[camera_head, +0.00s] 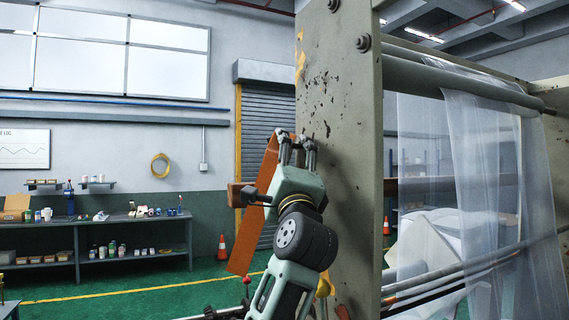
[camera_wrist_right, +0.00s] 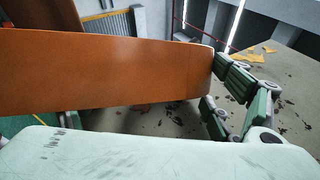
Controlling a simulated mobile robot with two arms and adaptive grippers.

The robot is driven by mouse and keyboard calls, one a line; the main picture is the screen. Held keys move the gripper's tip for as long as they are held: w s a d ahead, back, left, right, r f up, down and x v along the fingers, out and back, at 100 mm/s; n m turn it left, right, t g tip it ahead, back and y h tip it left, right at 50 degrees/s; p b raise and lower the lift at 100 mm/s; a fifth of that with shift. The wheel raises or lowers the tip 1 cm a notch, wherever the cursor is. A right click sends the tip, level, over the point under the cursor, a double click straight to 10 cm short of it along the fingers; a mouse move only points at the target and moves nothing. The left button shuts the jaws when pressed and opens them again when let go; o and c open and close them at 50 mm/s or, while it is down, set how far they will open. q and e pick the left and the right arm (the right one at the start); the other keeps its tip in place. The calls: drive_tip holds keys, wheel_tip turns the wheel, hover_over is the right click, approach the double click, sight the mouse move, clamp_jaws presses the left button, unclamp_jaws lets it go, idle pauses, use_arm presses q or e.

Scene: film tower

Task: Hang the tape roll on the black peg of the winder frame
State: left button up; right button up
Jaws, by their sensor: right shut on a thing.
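The tape roll (camera_head: 251,230) is orange-brown and shows nearly edge-on in the head view, as a tilted band left of the winder frame (camera_head: 341,120). My right gripper (camera_head: 296,142) is shut on its upper edge. In the right wrist view the roll (camera_wrist_right: 110,72) fills the upper left, with the fingers (camera_wrist_right: 214,84) at its right end and the grey frame face behind. A brown block-like piece (camera_head: 237,195) sticks out on the roll's left side. A small dark part shows beside it; I cannot tell whether it is the black peg. My left gripper is not in view.
Rollers (camera_head: 440,78) and clear film (camera_head: 490,150) lie right of the frame post. A workbench (camera_head: 110,221) with small items stands along the left wall. An orange cone (camera_head: 221,249) stands on the green floor. A thin rod with a red knob (camera_head: 247,281) is below the roll.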

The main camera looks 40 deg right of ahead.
drive_tip(key=o, duration=1.6)
drive_tip(key=shift+c, duration=0.2)
drive_tip(key=v, duration=1.2)
